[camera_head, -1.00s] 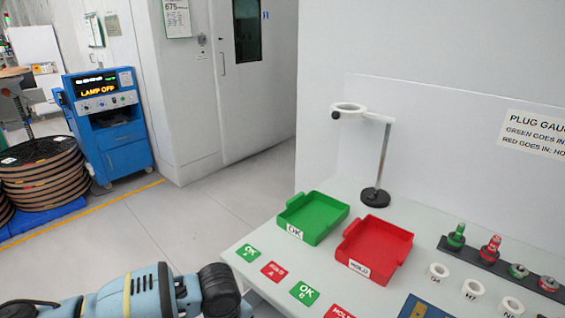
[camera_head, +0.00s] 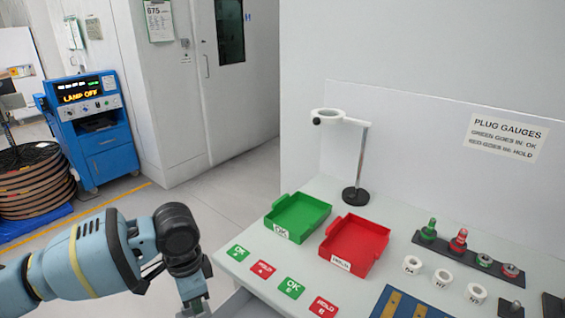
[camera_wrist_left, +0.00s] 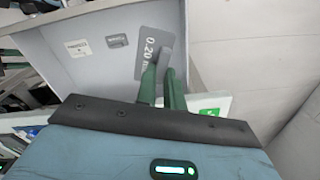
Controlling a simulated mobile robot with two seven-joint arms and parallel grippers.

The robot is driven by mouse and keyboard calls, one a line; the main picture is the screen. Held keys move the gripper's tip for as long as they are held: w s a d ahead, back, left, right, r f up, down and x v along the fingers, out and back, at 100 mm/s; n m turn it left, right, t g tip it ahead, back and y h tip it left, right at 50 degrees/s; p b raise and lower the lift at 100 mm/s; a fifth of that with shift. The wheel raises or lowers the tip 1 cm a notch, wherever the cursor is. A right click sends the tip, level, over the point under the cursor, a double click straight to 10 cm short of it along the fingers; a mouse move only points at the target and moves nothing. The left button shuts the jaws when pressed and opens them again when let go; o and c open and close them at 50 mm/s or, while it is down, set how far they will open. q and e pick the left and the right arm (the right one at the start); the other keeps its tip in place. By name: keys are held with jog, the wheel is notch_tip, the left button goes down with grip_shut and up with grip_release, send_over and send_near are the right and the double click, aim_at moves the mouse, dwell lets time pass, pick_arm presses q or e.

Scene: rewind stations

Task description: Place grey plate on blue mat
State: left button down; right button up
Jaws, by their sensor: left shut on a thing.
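The grey plate (camera_wrist_left: 150,40), marked 0.20, shows in the left wrist view between the green fingers of my left gripper (camera_wrist_left: 160,72). The gripper is shut on it, and the fingers hide part of the plate. In the head view my left arm comes in from the left and bends down at the table's left front corner; its gripper end is barely visible there. A blue piece with yellow-brown strips (camera_head: 397,307), cut off by the bottom edge, lies on the table; I cannot tell if it is the blue mat. My right gripper is not in view.
A light grey open box or drawer (camera_wrist_left: 95,60) surrounds the plate in the wrist view. The table holds a green tray (camera_head: 300,215), a red tray (camera_head: 355,245), a ring stand (camera_head: 355,194), label cards (camera_head: 291,287), plug gauges (camera_head: 458,240) and white rings (camera_head: 443,278).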

pick_arm(q)
jog(key=a+r+n, duration=0.1)
jog(key=r+n, duration=0.1)
jog(key=n, duration=0.1)
jog(key=a+r+n, duration=0.1)
jog(key=r+n, duration=0.1)
jog(key=n, duration=0.1)
jog(key=a+r+n, duration=0.1)
jog(key=r+n, duration=0.1)
jog(key=n, duration=0.1)
jog(key=shift+s, duration=0.4)
jog(key=n, duration=0.1)
jog(key=r+n, duration=0.1)
jog(key=n, duration=0.1)
jog(key=shift+s+a+r+p, duration=0.15)
jog(key=shift+s+a+p, duration=0.05)
jog(key=shift+a+p, duration=0.1)
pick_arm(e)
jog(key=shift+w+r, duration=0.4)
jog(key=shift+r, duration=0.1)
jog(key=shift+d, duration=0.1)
